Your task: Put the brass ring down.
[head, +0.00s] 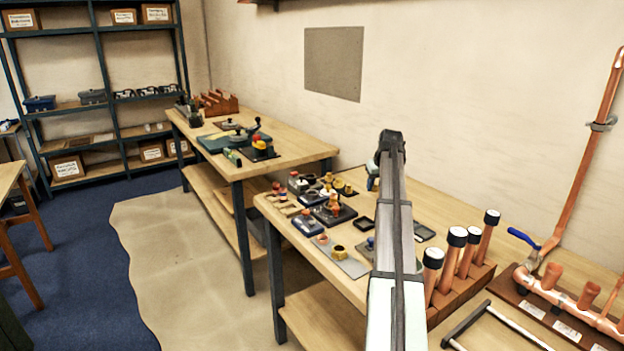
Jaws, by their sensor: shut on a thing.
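My arm rises from the bottom of the head view and bends over the near workbench (277,205). My gripper does not show; my arm hides the place where its fingers could be. No brass ring can be made out in a grip. A small ring-like brass piece (338,249) sits on a grey plate (352,267) at the bench's left front, beside a copper-coloured piece (323,239). I cannot tell whether it is the task's ring. More small brass fittings (334,203) stand on dark blocks behind it.
Upright copper pipes with black-and-white caps (457,237) stand in a wooden block right of my arm. A second bench (290,158) stands behind. Small black trays (364,223) sit mid-bench.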

